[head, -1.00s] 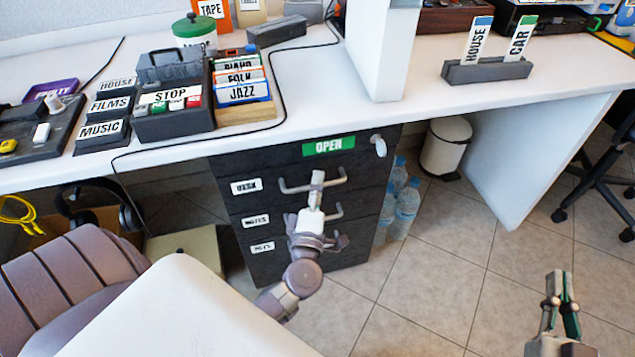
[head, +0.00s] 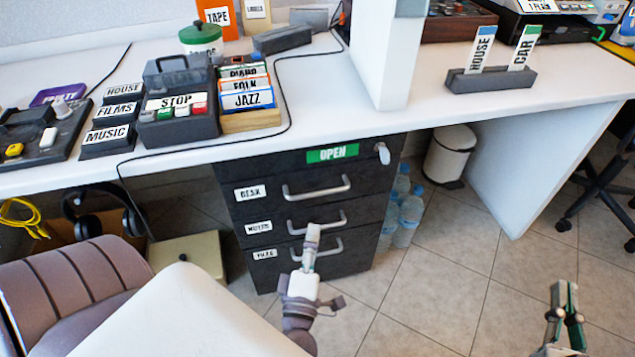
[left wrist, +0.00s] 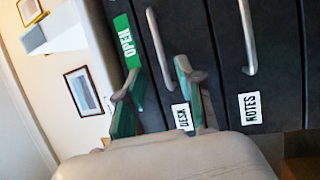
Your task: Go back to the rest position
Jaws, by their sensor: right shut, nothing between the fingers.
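My left gripper (head: 311,238) is in front of the drawer unit (head: 370,172), low by the bottom drawer in the head view. In the left wrist view its two green-padded fingers (left wrist: 156,82) stand apart with nothing held between them. The unit has three dark drawers labelled DESK (head: 250,193), NOTES (head: 258,227) and FILES (head: 264,254), all looking closed. A green OPEN label (head: 332,153) is on its top edge. My right gripper (head: 564,296) is at the lower right over the floor, its fingers together and empty.
The white desk (head: 340,100) runs above, with the disc boxes (head: 250,120), a STOP button box (head: 178,120) and a dark card stand (head: 490,79). Water bottles (head: 402,220), a bin (head: 450,154) and a chair (head: 75,285) stand nearby. Tiled floor (head: 440,280) is clear.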

